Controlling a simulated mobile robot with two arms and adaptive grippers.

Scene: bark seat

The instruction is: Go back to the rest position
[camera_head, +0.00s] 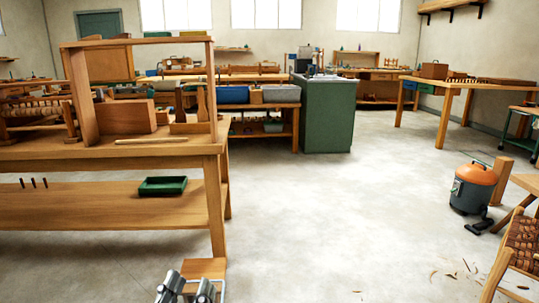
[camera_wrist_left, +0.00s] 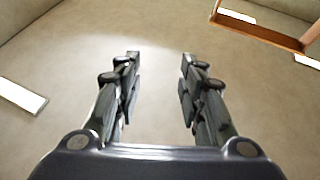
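My left gripper (camera_head: 187,288) shows at the bottom edge of the head view, in front of a small wooden stool-like piece. In the left wrist view my left gripper (camera_wrist_left: 158,85) has its two fingers well apart, with nothing between them. My right gripper does not show in either view.
A wooden workbench (camera_head: 110,151) with a green tray (camera_head: 163,186) on its lower shelf stands at left. A green cabinet (camera_head: 327,115) stands further back. An orange-topped vacuum (camera_head: 473,188) and a woven seat (camera_head: 524,243) are at right. The middle floor is open.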

